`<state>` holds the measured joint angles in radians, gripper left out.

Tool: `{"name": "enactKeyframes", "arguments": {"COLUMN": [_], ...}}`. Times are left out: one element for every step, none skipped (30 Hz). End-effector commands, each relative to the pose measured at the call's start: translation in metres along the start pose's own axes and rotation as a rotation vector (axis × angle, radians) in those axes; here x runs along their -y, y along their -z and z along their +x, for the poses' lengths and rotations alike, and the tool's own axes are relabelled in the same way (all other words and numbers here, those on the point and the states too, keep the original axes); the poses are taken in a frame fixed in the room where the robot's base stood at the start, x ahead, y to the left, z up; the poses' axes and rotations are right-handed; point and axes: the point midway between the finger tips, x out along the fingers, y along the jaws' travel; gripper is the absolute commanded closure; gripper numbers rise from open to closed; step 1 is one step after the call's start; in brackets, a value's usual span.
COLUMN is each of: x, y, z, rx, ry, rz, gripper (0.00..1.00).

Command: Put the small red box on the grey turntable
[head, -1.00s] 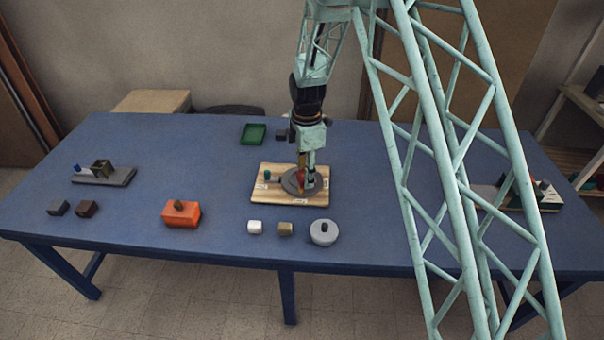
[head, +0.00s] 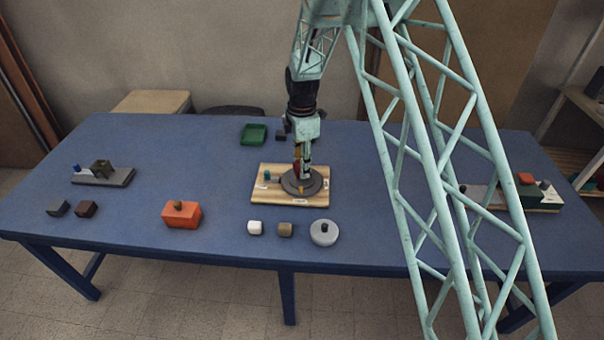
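The grey turntable (head: 318,188) is a round disc on a light wooden board (head: 275,198) near the middle of the blue table. My gripper (head: 301,180) points down over the left part of the disc. A small dark red patch (head: 295,168) shows at the gripper's fingers. It may be the small red box, but the fingers partly hide it. I cannot tell whether it is gripped or whether it touches the disc.
A larger orange-red box with a knob (head: 182,215) stands front left. A green tray (head: 253,134) lies behind. My arm crosses the right side.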

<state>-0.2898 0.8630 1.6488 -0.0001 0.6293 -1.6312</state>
Motion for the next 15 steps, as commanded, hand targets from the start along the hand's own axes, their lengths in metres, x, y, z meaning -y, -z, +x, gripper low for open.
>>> {"name": "enactKeyframes", "arguments": {"x": [0.001, 0.001, 0.002, 0.002, 0.002, 0.002, 0.001, 0.001, 0.001, 0.001, 0.001, 0.001, 0.001, 0.001, 0.001], "y": [0.000, 0.000, 0.000, 0.000, 0.000, 0.000, 0.000, 0.000, 0.000, 0.000, 0.000, 0.000, 0.000, 0.000, 0.000], "z": [0.007, 0.011, 0.015, 0.019, 0.022, 0.026, 0.028, 0.030, 0.032, 0.034, 0.035, 0.035, 0.035, 0.035, 0.035], "rx": [0.000, 0.000, 0.000, 0.000, 0.000, 0.000, 0.000, 0.000, 0.000, 0.000, 0.000, 0.000, 0.000, 0.000, 0.000], "ry": [0.002, 0.002, 0.003, 0.003, 0.003, 0.003, 0.002, 0.001, 0.001, 0.000, 0.000, 0.000, 0.000, 0.000, 0.000], "rz": [0.000, 0.000, 0.000, 0.000, 0.000, 0.000, 0.000, 0.000, 0.000, 0.000, 0.000, 0.000, 0.000, 0.000, 0.000], "gripper": [0.81, 0.81, 0.81, 0.81, 0.81, 0.81, 0.81, 0.81, 0.81, 0.81, 0.81, 0.81, 0.81, 0.81, 0.81]}}
